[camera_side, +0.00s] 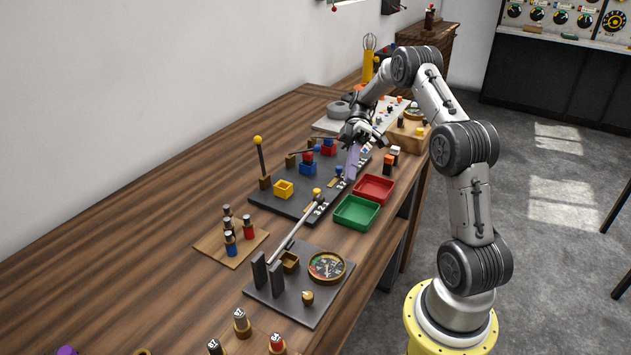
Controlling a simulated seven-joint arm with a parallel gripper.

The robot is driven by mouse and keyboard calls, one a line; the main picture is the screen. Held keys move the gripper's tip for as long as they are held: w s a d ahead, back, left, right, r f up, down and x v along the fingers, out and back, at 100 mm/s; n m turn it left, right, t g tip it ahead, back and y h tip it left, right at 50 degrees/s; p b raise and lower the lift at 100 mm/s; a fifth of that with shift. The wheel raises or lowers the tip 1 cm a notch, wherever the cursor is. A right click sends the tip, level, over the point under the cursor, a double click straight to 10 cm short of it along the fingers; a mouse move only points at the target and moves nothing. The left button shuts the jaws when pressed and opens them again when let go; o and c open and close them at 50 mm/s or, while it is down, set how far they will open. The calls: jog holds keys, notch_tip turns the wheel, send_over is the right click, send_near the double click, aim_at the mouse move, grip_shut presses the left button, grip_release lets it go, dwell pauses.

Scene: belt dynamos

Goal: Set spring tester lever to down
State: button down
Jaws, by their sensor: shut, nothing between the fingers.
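The spring tester appears to be the dark grey plate (312,314) at the near end of the bench, with two dark upright posts and a round dial gauge (326,266). Its long grey lever (295,232) runs from the posts up and to the right, toward the far board, so it appears raised. A yellow knob (317,191) shows near the lever's far end; I cannot tell whether it belongs to the lever. My gripper (351,170), with purplish fingers, is shut and empty.
A green tray (357,228) and a red tray (373,202) stand right of the lever. The dark board (270,202) holds a yellow-knobbed upright lever (258,152) and coloured blocks. A wooden stand with small bottles (231,258) is at left.

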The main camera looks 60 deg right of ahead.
aim_at(316, 196)
jog(key=w+a+r+n+g+h, duration=0.1)
jog(key=w+a+r+n+h, duration=0.35)
jog(key=r+h, duration=0.25)
jog(key=w+a+r+n+h, duration=0.4)
jog(key=w+a+r+h, duration=0.2)
jog(key=r, duration=0.1)
jog(key=x, duration=1.3)
jog(key=shift+s+f, duration=0.25)
jog(key=shift+d, duration=0.1)
jog(key=shift+d+f+y, duration=0.3)
jog(key=shift+f+y, duration=0.3)
jog(key=shift+f, duration=0.3)
jog(key=shift+f+y, duration=0.3)
jog(key=shift+f, duration=0.3)
